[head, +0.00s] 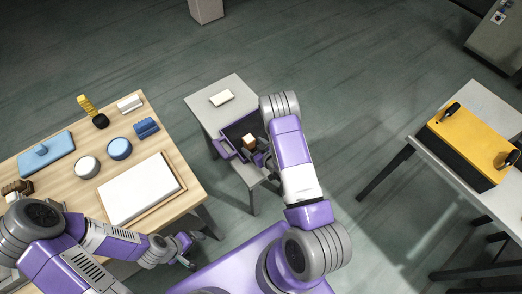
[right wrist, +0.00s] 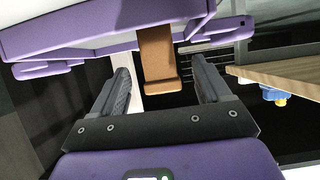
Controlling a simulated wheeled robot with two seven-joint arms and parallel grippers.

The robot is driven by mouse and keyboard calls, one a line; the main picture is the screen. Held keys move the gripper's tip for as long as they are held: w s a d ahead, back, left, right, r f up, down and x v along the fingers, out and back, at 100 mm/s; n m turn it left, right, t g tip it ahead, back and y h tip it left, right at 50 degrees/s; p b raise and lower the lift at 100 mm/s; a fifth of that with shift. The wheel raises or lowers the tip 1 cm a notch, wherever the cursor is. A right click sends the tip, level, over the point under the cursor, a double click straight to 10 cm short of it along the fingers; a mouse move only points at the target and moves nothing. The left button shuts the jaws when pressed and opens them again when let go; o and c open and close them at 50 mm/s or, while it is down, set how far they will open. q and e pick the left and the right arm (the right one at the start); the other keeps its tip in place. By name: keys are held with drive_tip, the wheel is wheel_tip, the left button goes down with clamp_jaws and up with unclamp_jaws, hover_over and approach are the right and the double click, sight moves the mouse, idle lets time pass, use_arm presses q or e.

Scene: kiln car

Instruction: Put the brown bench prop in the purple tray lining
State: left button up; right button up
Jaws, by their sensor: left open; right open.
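The brown bench prop (head: 249,142) shows at the open drawer of a small grey table, close to my right gripper (head: 262,157). In the right wrist view the prop (right wrist: 157,62) lies between the spread fingers of my open right gripper (right wrist: 163,80), with gaps on both sides. Purple edging (head: 226,149), which looks like the tray lining, shows at the drawer; my right arm hides part of it. I cannot tell whether the prop touches the lining. My left gripper (head: 187,249) is open and empty beside the wooden workbench.
The small grey table (head: 207,112) carries a pale block (head: 222,97). The wooden workbench (head: 150,131) at left holds a white board (head: 138,188), a blue tray (head: 46,154), round pots and other small things. A yellow-topped case (head: 465,143) stands on a table at right.

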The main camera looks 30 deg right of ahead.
drive_tip(key=v, duration=0.6)
drive_tip(key=s+a+f+g, duration=0.1)
drive_tip(key=a+g, duration=0.1)
drive_tip(key=s+a+f+m+g, duration=0.1)
drive_tip(key=s+a+f+g, duration=0.1)
drive_tip(key=a, duration=0.1)
drive_tip(key=s+a+f+m+g, duration=0.1)
drive_tip(key=s+a+g, duration=0.1)
drive_tip(key=a, duration=0.1)
drive_tip(key=shift+s+a+f+y+p, duration=0.15)
drive_tip(key=shift+s+f+y+p, duration=0.05)
drive_tip(key=shift+f+y+p, duration=0.2)
drive_tip(key=s+a+r+m+g+y, duration=0.1)
drive_tip(key=s+a+r+g+y, duration=0.1)
drive_tip(key=s+a+g, duration=0.4)
drive_tip(key=s+a, duration=0.4)
drive_tip(key=shift+s+a+y, duration=0.3)
drive_tip(key=shift+s+a, duration=0.05)
drive_tip(key=shift+f, duration=0.1)
